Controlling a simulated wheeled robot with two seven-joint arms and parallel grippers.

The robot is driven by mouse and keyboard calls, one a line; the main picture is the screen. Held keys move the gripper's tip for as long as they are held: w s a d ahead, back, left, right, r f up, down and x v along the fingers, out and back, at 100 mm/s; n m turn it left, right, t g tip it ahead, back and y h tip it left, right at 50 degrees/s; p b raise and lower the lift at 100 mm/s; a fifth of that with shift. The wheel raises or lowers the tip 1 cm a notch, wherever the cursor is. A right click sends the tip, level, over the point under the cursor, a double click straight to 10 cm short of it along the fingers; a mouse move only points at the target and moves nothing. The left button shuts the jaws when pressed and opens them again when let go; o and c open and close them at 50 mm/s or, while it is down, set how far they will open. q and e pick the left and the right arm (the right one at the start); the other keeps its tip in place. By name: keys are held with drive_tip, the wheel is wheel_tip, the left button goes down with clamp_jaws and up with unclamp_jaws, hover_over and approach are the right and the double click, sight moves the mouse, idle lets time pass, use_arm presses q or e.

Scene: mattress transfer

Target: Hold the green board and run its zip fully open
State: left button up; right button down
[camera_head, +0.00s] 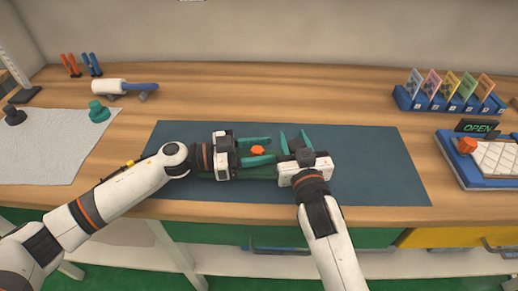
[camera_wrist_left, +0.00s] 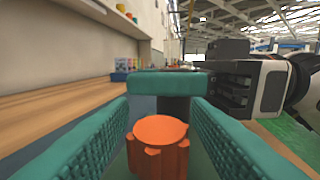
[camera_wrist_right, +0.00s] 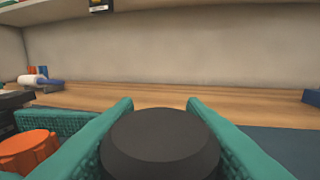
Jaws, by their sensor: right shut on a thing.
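The green board (camera_head: 262,172) lies on the blue mat in the head view, mostly hidden under my grippers. An orange knob (camera_head: 257,151) stands on it; it also shows in the left wrist view (camera_wrist_left: 158,145). My left gripper (camera_head: 273,148) is open, pointing right, with one finger on each side of the orange knob. My right gripper (camera_head: 294,137) points away from me, just right of the left fingertips. It is shut on a black round knob (camera_wrist_right: 160,145), seen between its fingers in the right wrist view. The zip itself cannot be made out.
The blue mat (camera_head: 375,165) is clear on the right. A blue card rack (camera_head: 450,103) and a blue tray (camera_head: 490,182) stand at the right.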

use_arm(q)
drive_tip(key=shift+a, duration=0.1)
use_arm(e)
drive_tip(key=shift+r, duration=0.1)
use_arm(q)
drive_tip(key=a, duration=0.4)
drive_tip(key=s+a, duration=0.1)
drive_tip(key=a, duration=0.2)
drive_tip(key=s+a, duration=0.1)
drive_tip(key=a, duration=0.3)
drive_tip(key=shift+s+a, duration=0.15)
drive_tip(key=shift+a, duration=0.2)
use_arm(e)
drive_tip(key=c, duration=0.8)
unclamp_jaws()
